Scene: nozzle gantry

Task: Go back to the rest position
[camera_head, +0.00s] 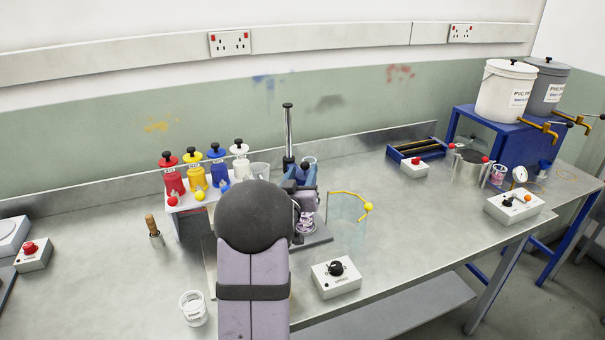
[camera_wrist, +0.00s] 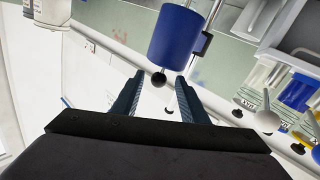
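My gripper (camera_wrist: 160,79) shows in the wrist view with its two dark blue fingers apart and nothing held between them. A blue cylinder (camera_wrist: 178,38) with a dark side bracket is beyond the fingertips. A small black ball lies in line with the gap, and it appears beyond the fingers rather than gripped. In the head view my arm rises from the bottom centre in front of the gantry, whose upright post (camera_head: 288,130) stands behind it. My arm hides part of the gantry, and the gripper is hard to make out there.
Red, yellow, blue and white bottles (camera_head: 216,165) stand on a rack left of the post. A control box (camera_head: 336,277) and a clear jar (camera_head: 193,307) are near the front. A beaker with a yellow-tipped tube (camera_head: 347,207) stands right. The bench's left middle is mostly clear.

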